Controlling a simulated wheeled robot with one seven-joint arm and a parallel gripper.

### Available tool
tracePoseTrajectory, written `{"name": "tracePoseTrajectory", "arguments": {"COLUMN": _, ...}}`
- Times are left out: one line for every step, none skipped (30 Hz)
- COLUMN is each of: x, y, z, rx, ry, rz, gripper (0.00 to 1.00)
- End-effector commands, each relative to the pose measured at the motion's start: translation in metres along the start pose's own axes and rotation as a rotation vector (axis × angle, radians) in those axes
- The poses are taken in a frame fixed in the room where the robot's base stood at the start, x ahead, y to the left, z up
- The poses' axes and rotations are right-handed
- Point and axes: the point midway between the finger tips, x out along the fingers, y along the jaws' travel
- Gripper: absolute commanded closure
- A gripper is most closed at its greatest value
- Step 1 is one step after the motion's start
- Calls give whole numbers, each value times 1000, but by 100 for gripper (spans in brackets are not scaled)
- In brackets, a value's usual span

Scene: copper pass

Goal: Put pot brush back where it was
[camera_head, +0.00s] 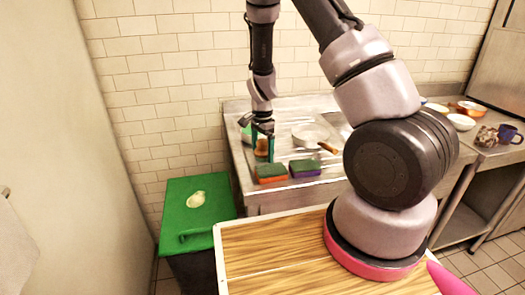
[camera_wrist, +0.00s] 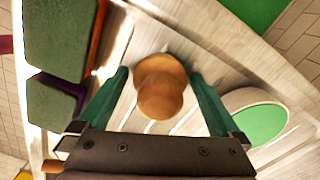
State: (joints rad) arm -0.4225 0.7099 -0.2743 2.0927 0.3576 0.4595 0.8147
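The pot brush, with a round wooden knob on a wider wooden base, stands on the metal drainboard in the wrist view (camera_wrist: 160,97). It is small and partly covered by my gripper in the head view (camera_head: 261,147). My gripper (camera_head: 264,143) points down over it. In the wrist view, my teal fingers (camera_wrist: 160,76) are spread on either side of the brush, with gaps beside the knob. I cannot tell whether the fingertips touch its base. The bristles are hidden.
An orange-and-green sponge (camera_head: 271,173) and a purple-and-green sponge (camera_head: 305,168) lie at the drainboard's front. A pale pan (camera_head: 309,134) is right of my gripper. A green round dish (camera_wrist: 260,127) is close by. A green-lidded bin (camera_head: 180,225) stands front left.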

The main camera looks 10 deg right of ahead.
Motion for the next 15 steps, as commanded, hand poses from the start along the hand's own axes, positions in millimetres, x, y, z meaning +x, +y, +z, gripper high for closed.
{"name": "tracePoseTrajectory", "arguments": {"x": 0, "y": 0, "z": 0, "rx": 0, "ry": 0, "rz": 0, "gripper": 0}}
{"name": "tracePoseTrajectory", "arguments": {"x": 0, "y": 0, "z": 0, "rx": 0, "ry": 0, "rz": 0, "gripper": 0}}
{"name": "tracePoseTrajectory", "arguments": {"x": 0, "y": 0, "z": 0, "rx": 0, "ry": 0, "rz": 0, "gripper": 0}}
{"name": "tracePoseTrajectory", "arguments": {"x": 0, "y": 0, "z": 0, "rx": 0, "ry": 0, "rz": 0, "gripper": 0}}
{"name": "tracePoseTrajectory", "arguments": {"x": 0, "y": 0, "z": 0, "rx": 0, "ry": 0, "rz": 0, "gripper": 0}}
{"name": "tracePoseTrajectory", "arguments": {"x": -1, "y": 0, "z": 0, "rx": 0, "ry": 0, "rz": -1, "gripper": 0}}
{"name": "tracePoseTrajectory", "arguments": {"x": -3, "y": 0, "z": 0, "rx": -1, "ry": 0, "rz": -1, "gripper": 0}}
{"name": "tracePoseTrajectory", "arguments": {"x": -5, "y": 0, "z": 0, "rx": -1, "ry": 1, "rz": -2, "gripper": 0}}
{"name": "tracePoseTrajectory", "arguments": {"x": -8, "y": -1, "z": 0, "rx": -1, "ry": 1, "rz": -2, "gripper": 0}}
{"name": "tracePoseTrajectory", "arguments": {"x": -12, "y": -1, "z": 0, "rx": -1, "ry": 0, "rz": -2, "gripper": 0}}
{"name": "tracePoseTrajectory", "arguments": {"x": -17, "y": -1, "z": 0, "rx": -1, "ry": 0, "rz": -3, "gripper": 0}}
{"name": "tracePoseTrajectory", "arguments": {"x": -24, "y": -1, "z": 0, "rx": -1, "ry": 1, "rz": -4, "gripper": 0}}
{"name": "tracePoseTrajectory", "arguments": {"x": -30, "y": -1, "z": 1, "rx": -2, "ry": 1, "rz": -4, "gripper": 0}}
{"name": "tracePoseTrajectory", "arguments": {"x": -37, "y": -1, "z": 1, "rx": -2, "ry": 1, "rz": -5, "gripper": 0}}
{"name": "tracePoseTrajectory", "arguments": {"x": -46, "y": -1, "z": 0, "rx": -1, "ry": 1, "rz": -5, "gripper": 0}}
